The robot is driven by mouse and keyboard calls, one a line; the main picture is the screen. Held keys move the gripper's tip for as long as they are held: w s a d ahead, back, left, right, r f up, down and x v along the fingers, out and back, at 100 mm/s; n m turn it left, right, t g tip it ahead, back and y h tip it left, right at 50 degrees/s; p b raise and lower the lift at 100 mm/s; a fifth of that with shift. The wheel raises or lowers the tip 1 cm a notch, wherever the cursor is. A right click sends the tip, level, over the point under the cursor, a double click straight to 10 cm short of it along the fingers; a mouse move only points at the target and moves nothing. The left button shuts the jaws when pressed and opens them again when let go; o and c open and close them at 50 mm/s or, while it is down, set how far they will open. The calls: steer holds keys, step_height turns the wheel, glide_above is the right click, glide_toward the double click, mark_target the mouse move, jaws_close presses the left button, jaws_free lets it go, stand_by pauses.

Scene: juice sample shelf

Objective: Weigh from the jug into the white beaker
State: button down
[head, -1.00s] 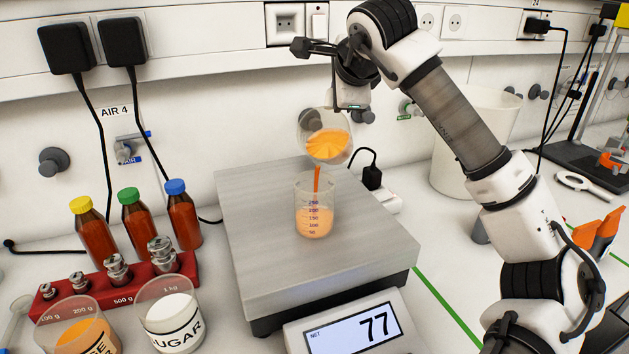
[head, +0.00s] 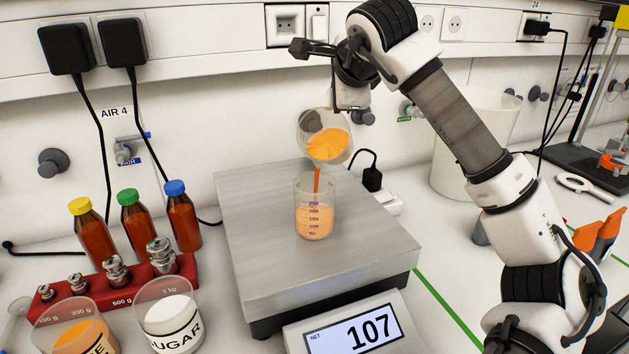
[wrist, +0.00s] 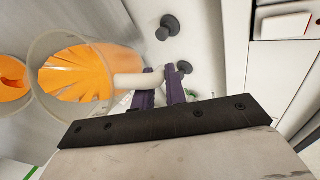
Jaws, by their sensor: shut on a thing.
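The jug (head: 328,141) is tilted over the scale and holds orange juice; it also shows in the wrist view (wrist: 80,78). A thin orange stream runs from its lip down into the white beaker (head: 315,212), which stands upright on the scale plate (head: 262,210). The beaker has printed marks and is partly filled with orange juice; part of it shows at the left of the wrist view (wrist: 12,78). The scale display (head: 354,330) reads 107 with "NET". My gripper (wrist: 158,88) is shut on the jug's handle, above and behind the beaker.
At left stand brown bottles with yellow, green and blue caps (head: 134,222), a red weight rack (head: 118,282), a sugar jar (head: 170,318) and a jar of orange powder (head: 80,330). A large white bucket (head: 470,140) stands behind my arm.

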steer(key=w+f+g+p, duration=0.1)
steer(key=p, duration=0.1)
steer(key=w+f+g+p, duration=0.1)
steer(key=p, duration=0.1)
steer(key=w+d+f+m+g+p, duration=0.1)
steer(key=f+g+p, duration=0.1)
steer(key=shift+w+y, duration=0.25)
steer(key=shift+y, duration=0.05)
steer(key=shift+a+f, duration=0.1)
steer(key=w+d+f+m+g+y+p, duration=0.1)
steer(key=w+f+g+p, duration=0.4)
steer(key=w+g, duration=0.1)
steer(key=shift+w+d+f, duration=0.2)
steer(key=shift+d+f, duration=0.1)
stand_by(0.3)
step_height(320, 180, up, 6)
steer(key=shift+f, duration=0.1)
stand_by(0.3)
steer(key=shift+s, duration=0.1)
stand_by(1.7)
